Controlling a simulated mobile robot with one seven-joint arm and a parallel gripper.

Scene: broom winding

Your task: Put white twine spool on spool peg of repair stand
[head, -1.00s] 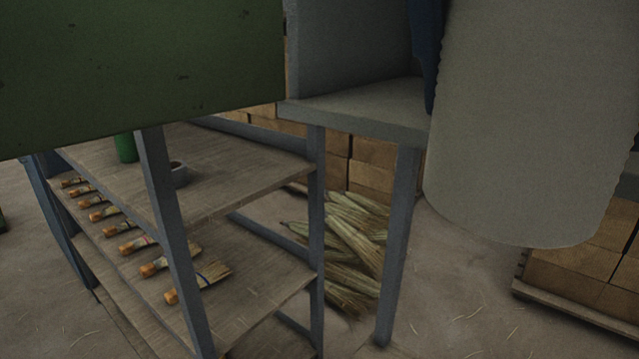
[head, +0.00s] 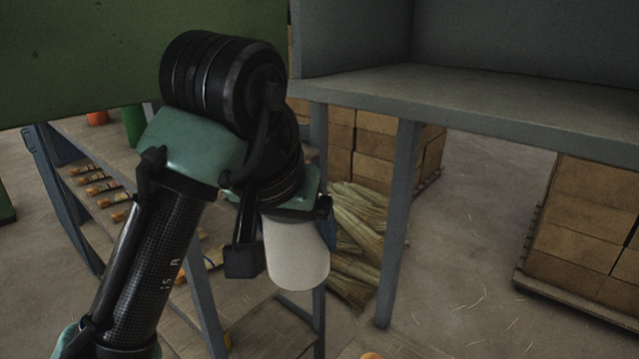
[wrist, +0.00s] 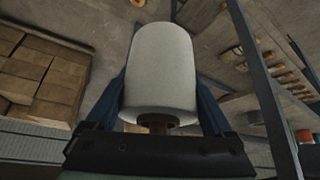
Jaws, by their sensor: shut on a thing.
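The white twine spool (head: 297,254) hangs below my gripper in the head view, in front of the pale straw bundles. In the wrist view the spool (wrist: 160,65) fills the middle, between the two blue fingers of my gripper (wrist: 158,95). My gripper is shut on it. A short brown core (wrist: 155,122) sticks out of the spool's near end. I cannot make out the repair stand or its spool peg in either view.
A wooden shelf rack with brushes (head: 95,188) stands at the left, below a green panel (head: 80,60). A grey metal bench (head: 480,100) spans the right, with a leg (head: 397,225) near the middle. Stacked blocks (head: 580,225) stand at far right. Floor between is open.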

